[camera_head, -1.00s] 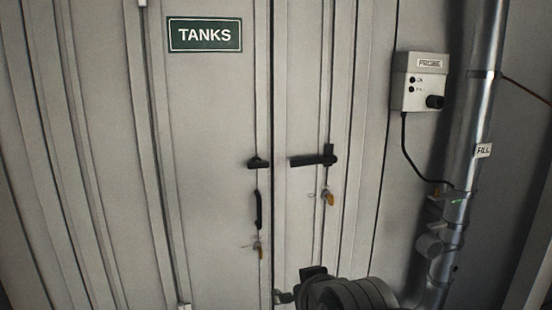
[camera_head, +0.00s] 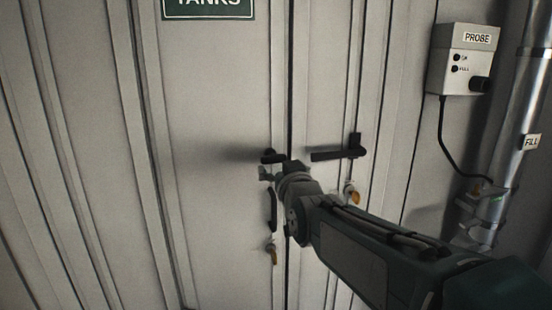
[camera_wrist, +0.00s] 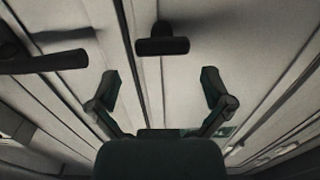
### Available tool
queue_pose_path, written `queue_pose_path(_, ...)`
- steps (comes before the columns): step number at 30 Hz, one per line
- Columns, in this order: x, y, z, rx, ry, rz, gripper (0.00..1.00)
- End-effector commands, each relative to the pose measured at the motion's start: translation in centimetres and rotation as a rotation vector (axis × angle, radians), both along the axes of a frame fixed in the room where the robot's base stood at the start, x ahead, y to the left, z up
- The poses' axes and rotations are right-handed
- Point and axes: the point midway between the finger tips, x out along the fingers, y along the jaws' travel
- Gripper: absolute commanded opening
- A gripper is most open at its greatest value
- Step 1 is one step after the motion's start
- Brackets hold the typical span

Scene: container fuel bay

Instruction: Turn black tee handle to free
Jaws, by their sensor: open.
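The black tee handle (camera_head: 271,156) is a short dark bar on a stem on the left door leaf, near the door seam. In the wrist view the tee handle (camera_wrist: 162,44) lies ahead of my gripper (camera_wrist: 161,80), roughly centred between the two fingers. The fingers are spread wide with nothing between them, apart from the handle. In the head view my gripper (camera_head: 266,173) is just below the handle in the picture; the small gap between them is hard to judge. My arm hides part of the doors below.
A longer black lever (camera_head: 338,150) sits right of the seam; it shows at left in the wrist view (camera_wrist: 45,61). A PROBE box (camera_head: 462,62) and metal pipe (camera_head: 520,120) stand at right.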

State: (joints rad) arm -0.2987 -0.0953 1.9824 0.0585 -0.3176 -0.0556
Motion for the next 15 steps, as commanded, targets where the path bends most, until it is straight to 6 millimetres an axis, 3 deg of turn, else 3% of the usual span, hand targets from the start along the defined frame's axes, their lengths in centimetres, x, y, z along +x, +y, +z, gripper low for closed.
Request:
queue_pose_path(7, 3.7, 1.0, -0.1, -0.001, 0.002, 0.0, 1.0)
queue_pose_path(15, 5.0, 1.3, 0.0, 0.001, 0.001, -0.001, 1.0)
